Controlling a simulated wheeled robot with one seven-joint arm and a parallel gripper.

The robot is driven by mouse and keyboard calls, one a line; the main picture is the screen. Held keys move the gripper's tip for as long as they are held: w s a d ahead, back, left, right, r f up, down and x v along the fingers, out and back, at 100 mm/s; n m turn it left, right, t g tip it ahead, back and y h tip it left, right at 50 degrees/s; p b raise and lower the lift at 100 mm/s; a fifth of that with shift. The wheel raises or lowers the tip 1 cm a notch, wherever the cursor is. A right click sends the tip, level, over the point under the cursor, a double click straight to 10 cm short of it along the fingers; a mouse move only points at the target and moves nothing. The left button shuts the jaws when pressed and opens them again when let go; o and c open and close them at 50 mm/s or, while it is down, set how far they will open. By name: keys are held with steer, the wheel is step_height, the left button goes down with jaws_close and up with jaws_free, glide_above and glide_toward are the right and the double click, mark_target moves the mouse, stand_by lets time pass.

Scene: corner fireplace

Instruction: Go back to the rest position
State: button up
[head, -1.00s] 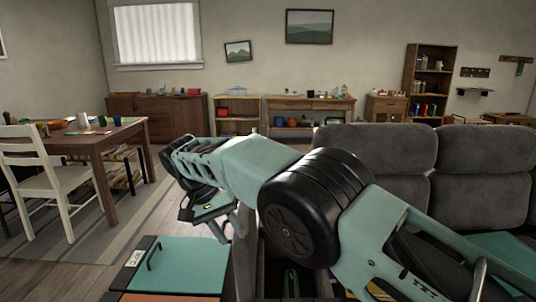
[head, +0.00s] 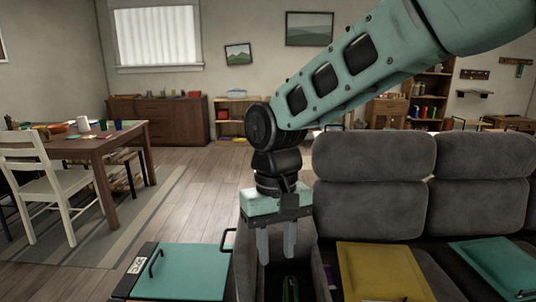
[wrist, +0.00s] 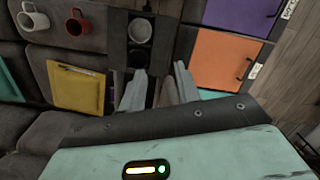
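My gripper (head: 277,248) points straight down in the head view, just above a narrow dark compartment beside the grey sofa (head: 370,185). Its two fingers are apart with nothing between them. In the wrist view the gripper (wrist: 160,88) also shows its fingers spread and empty. My arm comes down from the upper right of the head view and is bent at the wrist joint. Small things inside the compartment are too dark to make out.
A teal lidded box (head: 180,270) stands left of the compartment. A yellow item (head: 383,272) and a teal item (head: 497,266) lie on the sofa seat. A white mug (wrist: 33,20) and a red mug (wrist: 77,22) show in the wrist view. Floor is open at left centre.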

steer(key=s+d+n+p, duration=0.1)
steer(key=s+d, duration=0.5)
steer(key=s, duration=0.3)
steer(key=s+d+n+t+p, duration=0.1)
steer(key=s+d+n, duration=0.1)
steer(key=s+d, duration=0.5)
steer(key=shift+s+f+y, duration=0.25)
steer(key=shift+s+y, duration=0.15)
steer(key=shift+s, duration=0.6)
